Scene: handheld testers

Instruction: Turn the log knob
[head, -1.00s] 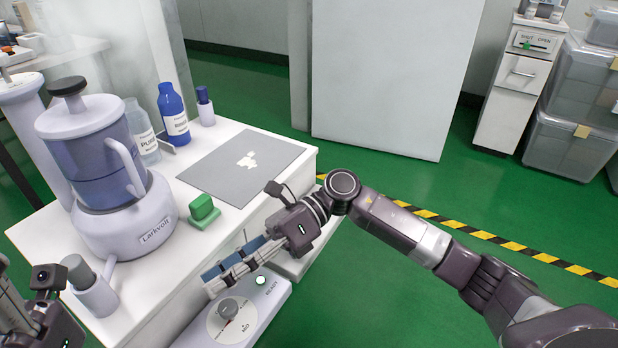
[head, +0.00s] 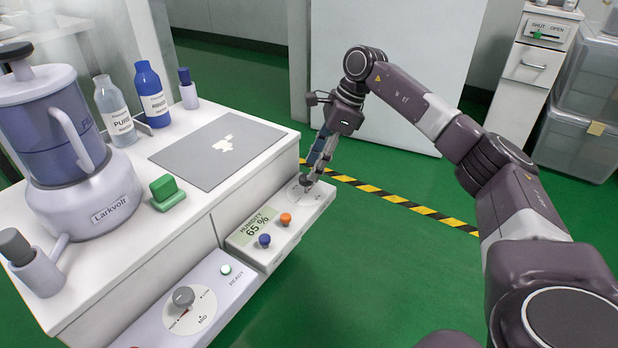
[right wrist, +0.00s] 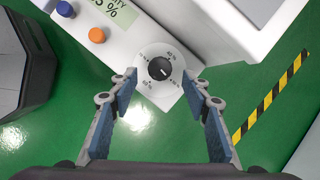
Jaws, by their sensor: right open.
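A dark round knob (right wrist: 159,68) with a white pointer line sits on a white numbered dial in the right wrist view. The dial (head: 297,194) is at the far end of a handheld tester with a humidity display reading 65 % (head: 257,228). My right gripper (head: 312,178) is open above this dial, and its fingers partly hide the knob in the head view. In the right wrist view its fingertips (right wrist: 165,85) stand on either side of the dial, apart from the knob. My left gripper is not in view.
The tester also has an orange button (head: 286,219) and a blue button (head: 264,240). A second panel with a READY light and a grey knob (head: 183,297) is nearer. The white bench (head: 215,193) holds a blender (head: 75,190), bottles and a green block (head: 163,188).

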